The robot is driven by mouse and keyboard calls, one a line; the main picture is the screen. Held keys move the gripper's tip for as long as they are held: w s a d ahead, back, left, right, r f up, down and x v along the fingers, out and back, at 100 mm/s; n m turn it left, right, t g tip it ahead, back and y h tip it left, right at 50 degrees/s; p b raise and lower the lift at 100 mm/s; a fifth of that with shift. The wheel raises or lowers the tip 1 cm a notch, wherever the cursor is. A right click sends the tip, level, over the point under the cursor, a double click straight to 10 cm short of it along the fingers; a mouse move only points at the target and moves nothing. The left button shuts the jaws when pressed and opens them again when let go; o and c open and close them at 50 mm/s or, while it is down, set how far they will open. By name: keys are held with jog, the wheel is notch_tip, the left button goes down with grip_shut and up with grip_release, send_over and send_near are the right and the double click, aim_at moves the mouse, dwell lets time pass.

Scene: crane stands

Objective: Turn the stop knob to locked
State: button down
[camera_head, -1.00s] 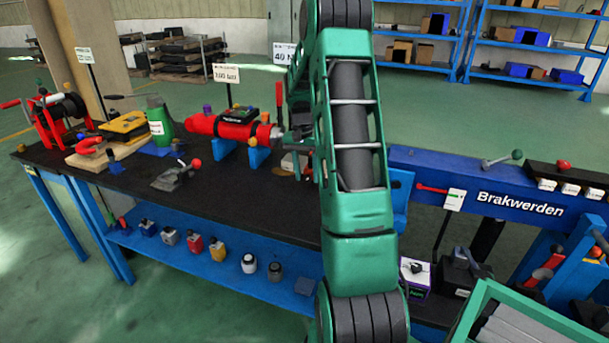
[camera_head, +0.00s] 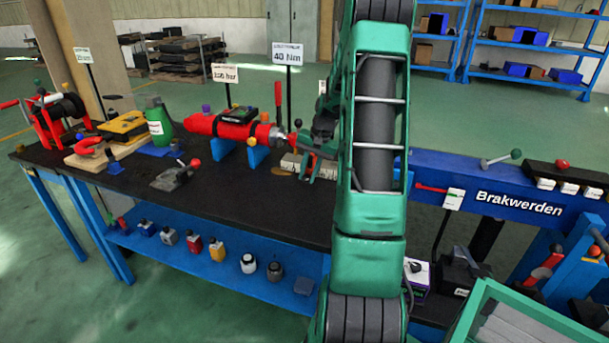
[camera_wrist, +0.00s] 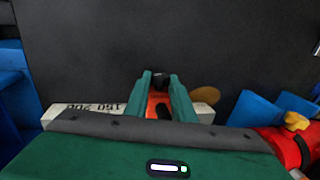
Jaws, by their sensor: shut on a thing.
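My gripper (camera_wrist: 161,79) is at the white scale bar (camera_wrist: 84,110), which carries black printed numbers. In the wrist view its two green fingers are closed around a small black knob (camera_wrist: 160,84) on an orange-red block (camera_wrist: 154,103). Which way the knob is turned cannot be told, as the fingers cover much of it. In the head view my gripper (camera_head: 310,160) is low over the dark bench top beside the scale bar (camera_head: 291,164), and the knob is hidden there.
The red cylinder (camera_head: 232,130) on blue supports lies just left of my gripper. A sign reading 40 Nm (camera_head: 287,54) stands behind on a thin post. The blue Brakwerden beam (camera_head: 440,171) is to the right. The bench front (camera_head: 225,205) is clear.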

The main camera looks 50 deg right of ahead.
jog(key=shift+s+d+f+t+y, duration=0.1)
jog(key=shift+s+t+y, duration=0.2)
jog(key=shift+t, duration=0.6)
jog(key=shift+s+d+t+y, duration=0.1)
jog(key=shift+t+y, duration=0.3)
jog(key=shift+t, duration=0.5)
jog(key=shift+w, duration=0.1)
jog(key=c, duration=1.5)
grip_release()
jog(key=shift+f, duration=0.1)
jog(key=shift+a, duration=0.1)
